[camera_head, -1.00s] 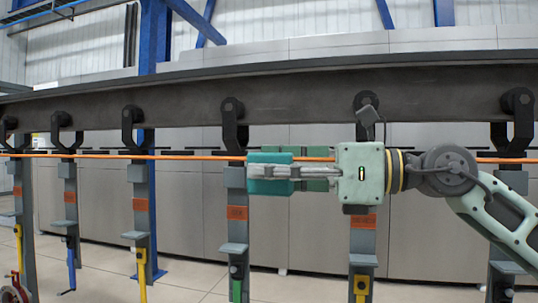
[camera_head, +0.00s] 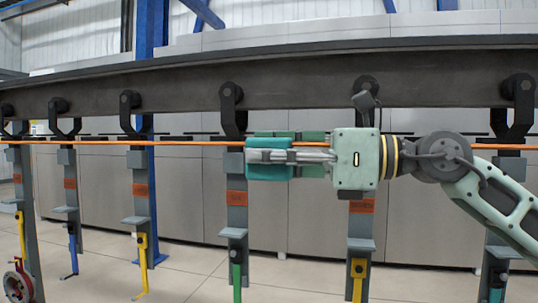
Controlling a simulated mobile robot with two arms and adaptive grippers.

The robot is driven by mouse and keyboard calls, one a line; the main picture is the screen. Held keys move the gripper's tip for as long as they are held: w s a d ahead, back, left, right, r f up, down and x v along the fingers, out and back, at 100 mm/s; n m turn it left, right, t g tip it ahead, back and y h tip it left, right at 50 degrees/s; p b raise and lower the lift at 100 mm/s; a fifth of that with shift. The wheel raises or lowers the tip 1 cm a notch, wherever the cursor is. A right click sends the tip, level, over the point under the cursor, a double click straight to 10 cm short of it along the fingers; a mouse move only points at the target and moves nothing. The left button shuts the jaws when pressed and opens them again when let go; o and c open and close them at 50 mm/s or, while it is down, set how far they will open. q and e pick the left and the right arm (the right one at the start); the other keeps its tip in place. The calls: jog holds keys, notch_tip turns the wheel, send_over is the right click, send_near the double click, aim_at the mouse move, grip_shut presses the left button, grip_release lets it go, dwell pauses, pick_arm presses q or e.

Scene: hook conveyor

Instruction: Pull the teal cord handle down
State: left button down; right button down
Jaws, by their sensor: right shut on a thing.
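The teal cord handle (camera_head: 266,171) is a block beside the horizontal orange cord (camera_head: 180,143), in front of a hanger strap near the middle of the head view. My right gripper (camera_head: 285,156) comes in from the right, lying level, with its fingers shut on the teal handle. The fingers and handle overlap the cord in the picture and hide part of it. My left gripper is not in view.
A dark overhead rail (camera_head: 300,80) runs across above the cord. Several black hooks (camera_head: 232,97) hang from it, carrying grey straps with coloured tools, such as a green one (camera_head: 237,281) and a yellow one (camera_head: 358,278). Grey cabinets (camera_head: 300,215) stand behind.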

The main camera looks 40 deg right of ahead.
notch_tip(320, 180, down, 5)
jog(key=b, duration=0.5)
jog(key=shift+f, duration=0.2)
jog(key=c, duration=1.5)
grip_release()
jog(key=shift+o, duration=0.3)
jog(key=shift+r, duration=0.1)
jog(key=shift+s+d, duration=0.1)
jog(key=shift+s, duration=0.05)
